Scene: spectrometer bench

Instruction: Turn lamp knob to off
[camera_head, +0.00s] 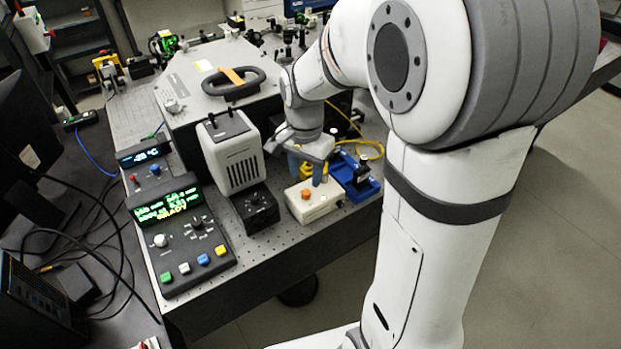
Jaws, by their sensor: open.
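The white lamp housing (232,160) with a slotted side stands near the middle of the perforated bench. A black box (261,216) sits in front of it with a small dark knob (254,197) on top, likely the lamp knob. The knob's pointer and markings are too small to read. My gripper (307,172) is open, pointing down to the right of the black box. It is above or just behind a cream box (316,201) with an orange button; whether it touches anything there I cannot tell. My gripper and wrist hide part of the bench behind.
A control panel (181,235) with a green display, knobs and coloured buttons lies left of the lamp. A blue tray (365,187) is right of the cream box. A grey instrument (205,95) with a black handle stands behind. The bench's front edge is close.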

